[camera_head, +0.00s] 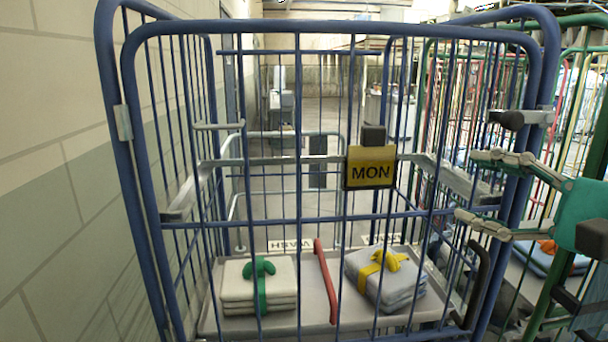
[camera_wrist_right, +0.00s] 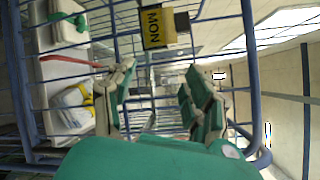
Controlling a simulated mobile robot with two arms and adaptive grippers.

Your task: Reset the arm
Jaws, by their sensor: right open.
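My right gripper (camera_head: 478,190) is at the right side of the head view, in front of the right side of a blue cage trolley (camera_head: 330,28). Its two fingers are spread apart with nothing between them. In the right wrist view my right gripper (camera_wrist_right: 155,100) also shows open and empty, with the trolley's bars beyond it. I see no contact between the fingers and the trolley. My left gripper is not in either view.
Inside the trolley, a folded stack with a green tie (camera_head: 258,285) and one with a yellow tie (camera_head: 385,278) lie either side of a red divider (camera_head: 326,280). A yellow MON sign (camera_head: 371,168) hangs on the bars. A wall (camera_head: 50,150) stands left; more cages stand right.

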